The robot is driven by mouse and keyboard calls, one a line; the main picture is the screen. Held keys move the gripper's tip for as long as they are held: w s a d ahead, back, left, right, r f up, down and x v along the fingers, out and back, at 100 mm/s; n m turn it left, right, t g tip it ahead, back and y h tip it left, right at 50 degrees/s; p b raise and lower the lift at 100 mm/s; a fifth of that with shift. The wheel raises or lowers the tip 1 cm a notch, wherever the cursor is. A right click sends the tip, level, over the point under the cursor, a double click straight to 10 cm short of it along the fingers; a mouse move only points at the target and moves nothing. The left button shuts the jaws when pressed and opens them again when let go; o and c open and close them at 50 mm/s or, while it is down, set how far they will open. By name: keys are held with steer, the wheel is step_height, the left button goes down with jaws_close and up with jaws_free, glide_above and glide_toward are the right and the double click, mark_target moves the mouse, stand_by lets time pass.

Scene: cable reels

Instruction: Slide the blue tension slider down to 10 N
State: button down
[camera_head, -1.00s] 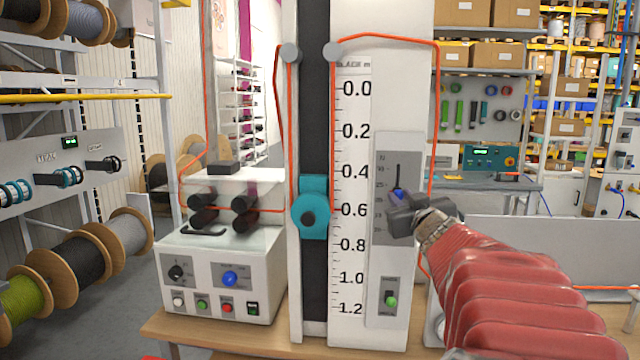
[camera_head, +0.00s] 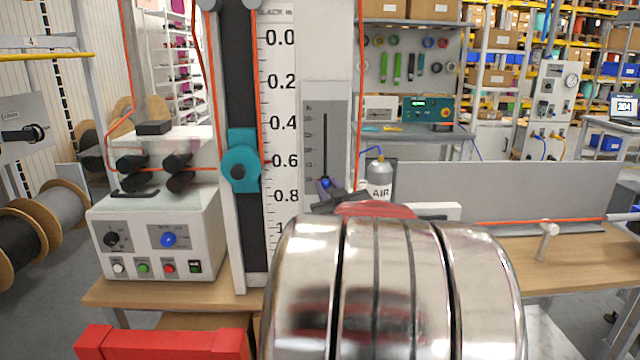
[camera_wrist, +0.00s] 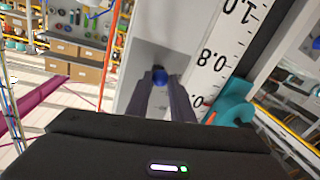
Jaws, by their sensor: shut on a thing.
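The blue slider knob (camera_head: 326,183) sits low on its grey panel (camera_head: 312,120), with a long stretch of dark slot showing above it. The panel's numbers are too small to read surely, and its lower part is hidden by my arm. My gripper (camera_head: 328,196) is at the knob, coming from below right. In the wrist view, the two dark fingers of my gripper (camera_wrist: 160,92) stand on either side of the blue knob (camera_wrist: 160,76), shut on it.
A white length scale (camera_head: 280,110) and a teal dancer block (camera_head: 240,161) with orange cable stand left of the panel. A white control box (camera_head: 155,235) is further left. An air bottle (camera_head: 380,178) stands to the right. My arm hides the panel's lower area.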

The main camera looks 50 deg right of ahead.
steer(key=shift+f, duration=0.25)
steer(key=c, duration=1.9)
jaws_free()
steer(key=shift+w, duration=0.15)
steer(key=o, duration=0.4)
steer(key=shift+c, duration=0.2)
steer(key=shift+r, duration=0.1)
steer(key=v, duration=1.4)
steer(key=shift+w, duration=0.2)
